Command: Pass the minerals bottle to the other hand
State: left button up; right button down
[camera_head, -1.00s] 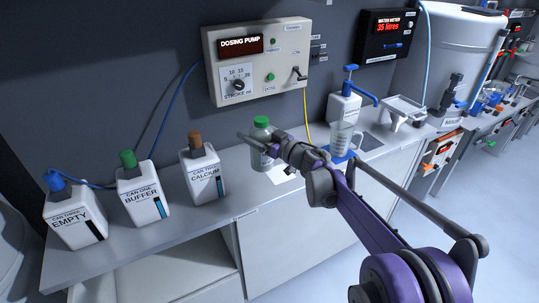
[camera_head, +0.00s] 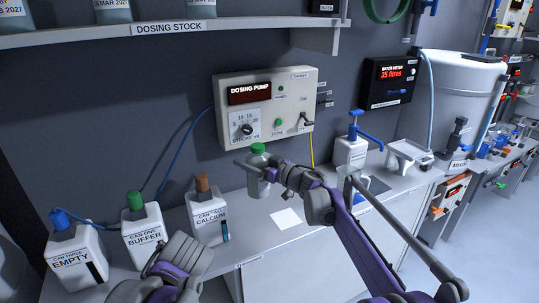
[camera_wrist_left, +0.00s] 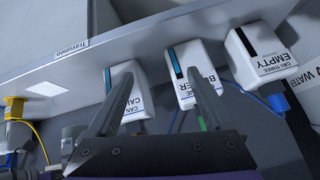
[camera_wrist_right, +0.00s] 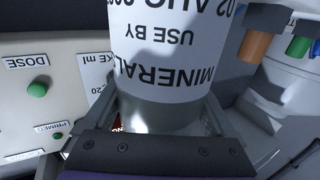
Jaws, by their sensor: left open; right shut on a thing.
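The minerals bottle (camera_head: 258,172) has a green cap and a grey body. In the head view the left arm is at the bottom, in front of the cans.
Can three (camera_head: 76,255), can one (camera_head: 145,235) and can two (camera_head: 208,212) stand on the bench at the left. A white card (camera_head: 286,217) lies on the bench. The dosing pump (camera_head: 265,105) is on the wall, and a shelf (camera_head: 230,30) runs above.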

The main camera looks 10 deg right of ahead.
pick_arm(q)
jog(key=w+d+r+n+t+y, duration=0.1)
jog(key=w+d+r+t, duration=0.1)
jog(key=w+d+r, duration=0.4)
jog(key=w+d+r+t, duration=0.1)
jog(key=w+d+r, duration=0.35)
jog(key=w, duration=0.35)
jog(key=n+t, duration=0.1)
jog(key=t, duration=0.3)
send_near(262, 151)
jog(key=x, duration=0.4)
jog(key=shift+a+r, duration=0.2)
jog(key=shift+a, duration=0.15)
jog(key=shift+w+d, duration=0.1)
jog(key=shift+d, duration=0.15)
jog(key=x, duration=0.7)
jog(key=shift+w+a+f, duration=0.1)
jog(key=shift+f, duration=0.1)
grip_shut()
pick_arm(e)
jog(key=shift+r, duration=0.1)
